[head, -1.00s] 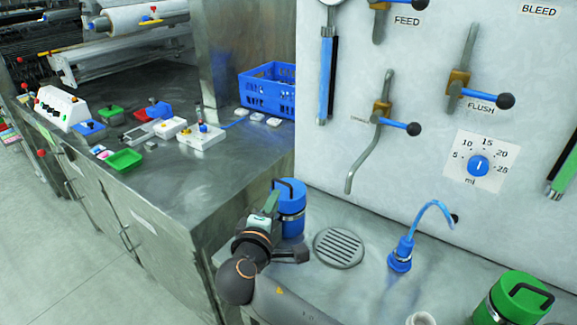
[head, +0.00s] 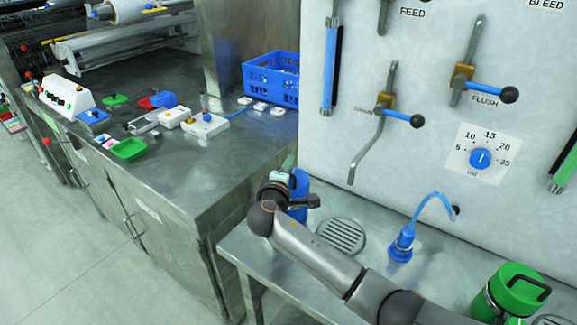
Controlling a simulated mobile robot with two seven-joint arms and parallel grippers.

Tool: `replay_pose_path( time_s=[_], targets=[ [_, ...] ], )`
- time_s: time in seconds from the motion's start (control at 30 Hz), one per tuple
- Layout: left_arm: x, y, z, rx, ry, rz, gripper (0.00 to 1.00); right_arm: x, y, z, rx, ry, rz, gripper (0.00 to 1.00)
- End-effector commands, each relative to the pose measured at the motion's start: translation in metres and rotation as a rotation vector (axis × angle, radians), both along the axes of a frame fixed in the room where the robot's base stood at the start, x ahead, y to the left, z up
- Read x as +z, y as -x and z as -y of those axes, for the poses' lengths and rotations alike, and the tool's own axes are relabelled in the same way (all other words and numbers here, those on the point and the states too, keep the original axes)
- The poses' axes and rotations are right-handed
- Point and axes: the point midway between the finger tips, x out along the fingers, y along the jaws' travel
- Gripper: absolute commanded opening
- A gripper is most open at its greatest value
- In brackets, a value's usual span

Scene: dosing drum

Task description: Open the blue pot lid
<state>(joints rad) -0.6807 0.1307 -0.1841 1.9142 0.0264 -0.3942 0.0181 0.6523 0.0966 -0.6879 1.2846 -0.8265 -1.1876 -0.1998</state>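The blue pot (head: 300,190) stands on the metal bench beside the wall panel, left of the round drain grate. Only part of its blue body shows. My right gripper (head: 288,168) is in front of it and hides its lid and handle. The gripper is at the height of the pot's top, but its fingers are too small and covered to tell whether they are open, shut or touching the lid. My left gripper is not in view.
A blue spout (head: 402,246) and a green pot (head: 512,290) stand on the bench (head: 345,207) to the right. A drain grate (head: 341,236) lies between. Valve levers and a blue dial (head: 480,159) are on the panel above. A blue crate (head: 271,78) sits on the left counter.

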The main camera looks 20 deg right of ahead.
Motion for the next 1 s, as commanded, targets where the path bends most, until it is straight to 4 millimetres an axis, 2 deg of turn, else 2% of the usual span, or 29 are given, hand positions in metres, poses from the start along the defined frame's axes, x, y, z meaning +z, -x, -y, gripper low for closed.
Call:
replay_pose_path(
  time_s=[0.27,0.5,1.0],
  targets=[
    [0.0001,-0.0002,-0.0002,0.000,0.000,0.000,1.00,0.0001,-0.0013,0.0007,0.000,0.000,0.001,0.23],
    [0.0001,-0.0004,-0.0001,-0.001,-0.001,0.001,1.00,0.0001,-0.0011,0.0006,0.000,-0.001,0.000,0.00],
    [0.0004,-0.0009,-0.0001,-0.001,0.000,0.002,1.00,-0.0003,-0.0008,0.0005,0.000,0.000,0.000,0.00]
  ],
)
